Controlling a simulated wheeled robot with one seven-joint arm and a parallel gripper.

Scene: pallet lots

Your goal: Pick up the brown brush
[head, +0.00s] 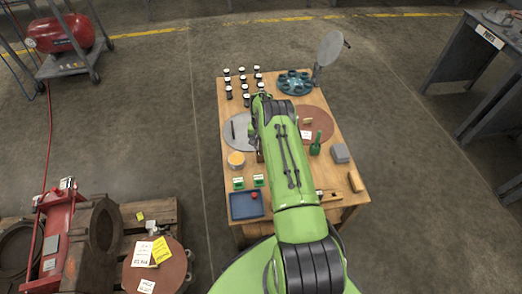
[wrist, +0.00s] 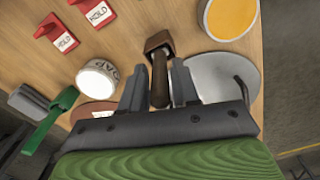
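The brown brush (wrist: 157,42) shows in the wrist view, with a square brown head and a dark handle running back toward my gripper. My gripper (wrist: 158,80) has its two grey fingers apart, one on each side of the handle. Narrow gaps seem to show between the fingers and the handle. In the head view a small part of the brush (head: 260,156) shows beside my green arm, which covers most of that spot on the wooden table (head: 333,137).
Close by are an orange-yellow tub (head: 236,159), a grey disc (wrist: 222,75), a white roll (wrist: 97,78) and red HOLD signs (wrist: 97,14). A green tool (head: 315,145), a grey block (head: 340,153) and a blue tray (head: 246,204) also stand on the table. Several dark jars (head: 244,86) stand at the back.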

